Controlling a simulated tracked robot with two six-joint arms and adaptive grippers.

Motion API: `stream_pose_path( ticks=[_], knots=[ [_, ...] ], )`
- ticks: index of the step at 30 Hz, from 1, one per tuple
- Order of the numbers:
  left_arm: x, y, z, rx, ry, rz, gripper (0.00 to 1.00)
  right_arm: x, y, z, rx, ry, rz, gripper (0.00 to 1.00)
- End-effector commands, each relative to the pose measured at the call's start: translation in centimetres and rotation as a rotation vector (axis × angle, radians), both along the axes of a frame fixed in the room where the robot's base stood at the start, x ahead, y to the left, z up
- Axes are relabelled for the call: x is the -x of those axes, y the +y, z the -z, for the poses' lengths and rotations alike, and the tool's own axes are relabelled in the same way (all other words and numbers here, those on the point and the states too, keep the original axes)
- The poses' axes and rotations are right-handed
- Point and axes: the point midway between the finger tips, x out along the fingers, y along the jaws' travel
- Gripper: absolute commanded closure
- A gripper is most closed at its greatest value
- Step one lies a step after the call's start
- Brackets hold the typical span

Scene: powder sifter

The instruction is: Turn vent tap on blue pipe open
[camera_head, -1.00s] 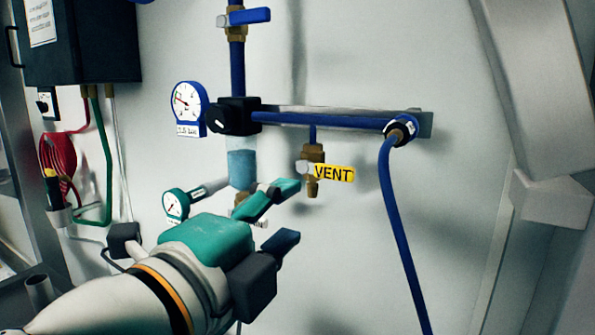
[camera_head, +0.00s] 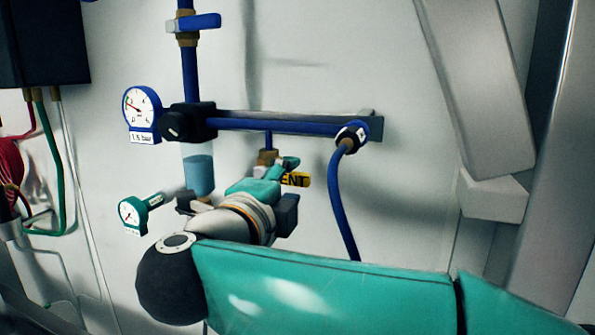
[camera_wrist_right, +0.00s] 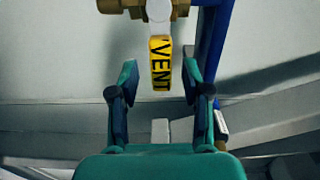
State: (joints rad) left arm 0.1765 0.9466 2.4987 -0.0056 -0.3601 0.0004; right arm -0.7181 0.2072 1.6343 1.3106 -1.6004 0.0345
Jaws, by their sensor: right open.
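The vent tap has a yellow handle marked VENT (camera_head: 300,180) on a brass body (camera_head: 266,157), under the blue pipe (camera_head: 285,126). In the head view my right gripper (camera_head: 286,182) is at the tap and hides part of the handle and brass body. In the right wrist view the handle (camera_wrist_right: 160,62) hangs from the brass body (camera_wrist_right: 183,8). My open right fingers (camera_wrist_right: 160,78) stand on either side of the handle, with a gap on each side. My left gripper is not in view.
A blue-rimmed gauge (camera_head: 142,108) and black regulator (camera_head: 187,122) are left of the tap. A green gauge (camera_head: 132,215) sits lower left. A blue hose (camera_head: 341,205) hangs close on the right. A blue-handled valve (camera_head: 194,23) is above.

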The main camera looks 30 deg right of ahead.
Motion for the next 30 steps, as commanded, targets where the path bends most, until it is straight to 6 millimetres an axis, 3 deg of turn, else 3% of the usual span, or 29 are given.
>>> stream_pose_path(
  ticks=[6, 16, 25, 30],
  knots=[
    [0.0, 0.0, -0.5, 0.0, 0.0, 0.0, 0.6, -1.4, -1.5, 0.0, 0.001, 0.001, 0.0, 0.52],
    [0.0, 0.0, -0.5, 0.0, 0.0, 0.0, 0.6, -1.6, -1.7, 0.0, 0.001, 0.001, -0.001, 0.52],
    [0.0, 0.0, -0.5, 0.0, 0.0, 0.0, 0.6, -1.6, -1.7, 0.0, 0.001, 0.001, -0.001, 1.0],
    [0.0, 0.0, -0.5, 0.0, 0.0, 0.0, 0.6, -1.6, -1.7, 0.1, 0.001, 0.002, -0.001, 1.0]
  ],
)
